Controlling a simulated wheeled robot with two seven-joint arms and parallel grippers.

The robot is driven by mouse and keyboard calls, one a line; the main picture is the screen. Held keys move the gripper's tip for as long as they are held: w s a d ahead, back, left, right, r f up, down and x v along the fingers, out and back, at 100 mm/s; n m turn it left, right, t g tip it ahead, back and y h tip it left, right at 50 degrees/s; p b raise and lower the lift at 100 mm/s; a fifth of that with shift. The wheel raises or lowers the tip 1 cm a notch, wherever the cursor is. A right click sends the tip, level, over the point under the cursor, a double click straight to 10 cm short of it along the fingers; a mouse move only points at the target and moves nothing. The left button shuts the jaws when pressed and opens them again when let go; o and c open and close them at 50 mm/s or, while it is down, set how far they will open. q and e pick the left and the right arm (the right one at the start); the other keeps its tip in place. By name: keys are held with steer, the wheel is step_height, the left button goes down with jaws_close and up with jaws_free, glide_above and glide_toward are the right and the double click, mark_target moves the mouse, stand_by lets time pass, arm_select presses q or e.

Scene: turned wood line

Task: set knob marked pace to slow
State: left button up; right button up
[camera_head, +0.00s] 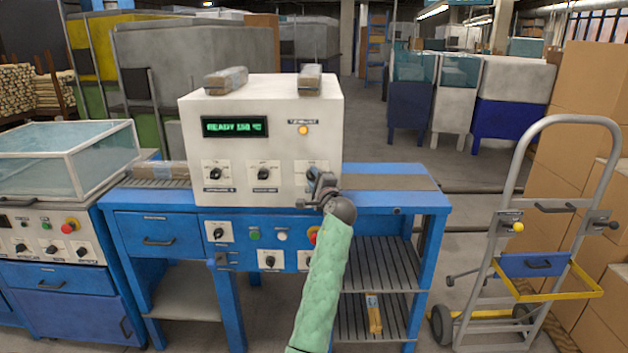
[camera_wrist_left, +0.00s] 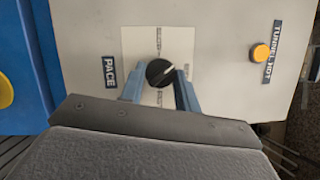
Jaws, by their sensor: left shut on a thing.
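The pace knob (camera_wrist_left: 159,73) is a round black knob with a white pointer line on a pale square plate. In the wrist view its line points to the right and slightly up. The PACE label (camera_wrist_left: 109,73) is left of it. Small print on the plate is too blurred to read. My left gripper (camera_wrist_left: 160,88) has its two blue-grey fingers closed on either side of the knob. My right gripper is not in view.
The box has two more black knobs (camera_head: 216,174) (camera_head: 263,174), a green READY display and an amber lamp (camera_head: 303,130). The blue bench panel below has more knobs and buttons. A hand truck (camera_head: 540,200) stands to the right, beside stacked cartons (camera_head: 585,110).

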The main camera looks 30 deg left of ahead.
arm_select(q)
steer(key=n, duration=0.1)
steer(key=n+h+p, duration=0.1)
steer(key=shift+r+n+g, duration=0.2)
steer(key=shift+n+g, duration=0.2)
steer(key=shift+n, duration=0.4)
steer(key=n+h+p, duration=0.1)
steer(key=n+p, duration=0.1)
steer(key=n, duration=0.1)
steer(key=shift+r+g+h+p, duration=0.15)
steer(key=shift+g+h+p, duration=0.15)
steer(key=shift+h, duration=0.1)
steer(key=shift+a+n+h+p, duration=0.1)
steer(key=shift+n+h+p, duration=0.5)
steer(key=shift+n, duration=0.5)
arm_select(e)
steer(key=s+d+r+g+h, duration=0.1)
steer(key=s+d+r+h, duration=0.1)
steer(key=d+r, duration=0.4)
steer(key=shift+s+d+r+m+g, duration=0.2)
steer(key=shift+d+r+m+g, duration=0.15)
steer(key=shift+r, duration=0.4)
arm_select(q)
steer(key=shift+s, duration=0.1)
steer(key=o, duration=1)
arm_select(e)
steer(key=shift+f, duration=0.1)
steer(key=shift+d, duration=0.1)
